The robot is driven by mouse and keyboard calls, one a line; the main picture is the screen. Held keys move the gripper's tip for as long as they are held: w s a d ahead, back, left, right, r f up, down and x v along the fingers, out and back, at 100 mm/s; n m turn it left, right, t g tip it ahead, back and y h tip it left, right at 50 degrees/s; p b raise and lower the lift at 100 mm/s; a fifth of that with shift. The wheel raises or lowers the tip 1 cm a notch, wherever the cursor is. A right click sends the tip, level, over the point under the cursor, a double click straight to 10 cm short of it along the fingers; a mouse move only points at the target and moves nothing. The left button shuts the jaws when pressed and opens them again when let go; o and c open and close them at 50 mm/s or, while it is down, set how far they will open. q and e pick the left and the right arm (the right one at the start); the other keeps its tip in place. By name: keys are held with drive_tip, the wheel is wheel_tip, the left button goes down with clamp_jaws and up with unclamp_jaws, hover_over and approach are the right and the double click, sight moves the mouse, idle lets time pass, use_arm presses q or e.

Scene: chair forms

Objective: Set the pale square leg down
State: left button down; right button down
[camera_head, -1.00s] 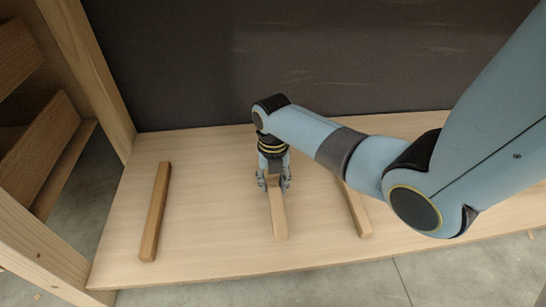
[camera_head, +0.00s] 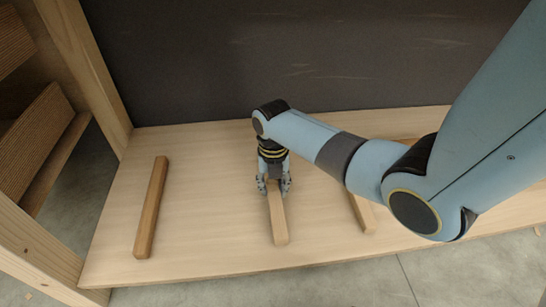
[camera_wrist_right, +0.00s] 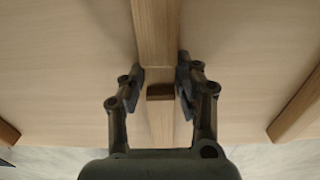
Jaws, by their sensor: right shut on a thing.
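The pale square leg (camera_head: 278,222) is a light wooden bar near the middle of the wooden board (camera_head: 210,200). My right gripper (camera_head: 273,185) is shut on it, with one finger on each side. The leg's near end sticks out past the fingers towards the board's front edge. In the right wrist view, the leg (camera_wrist_right: 156,30) runs between the fingers (camera_wrist_right: 160,78), and a dark patch shows between them. The leg lies close to the board; I cannot tell if it touches. My left gripper is not in view.
A browner bar (camera_head: 151,208) lies on the board to the left. Another pale bar (camera_head: 362,213) lies to the right, partly hidden by my arm. A dark panel (camera_head: 200,60) stands behind the board. Bare board separates the bars.

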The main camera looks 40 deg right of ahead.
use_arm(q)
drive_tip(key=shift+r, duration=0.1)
use_arm(e)
drive_tip(key=shift+f, duration=0.1)
drive_tip(key=c, duration=1)
unclamp_jaws()
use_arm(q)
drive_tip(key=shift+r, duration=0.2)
use_arm(e)
drive_tip(key=shift+o, duration=0.2)
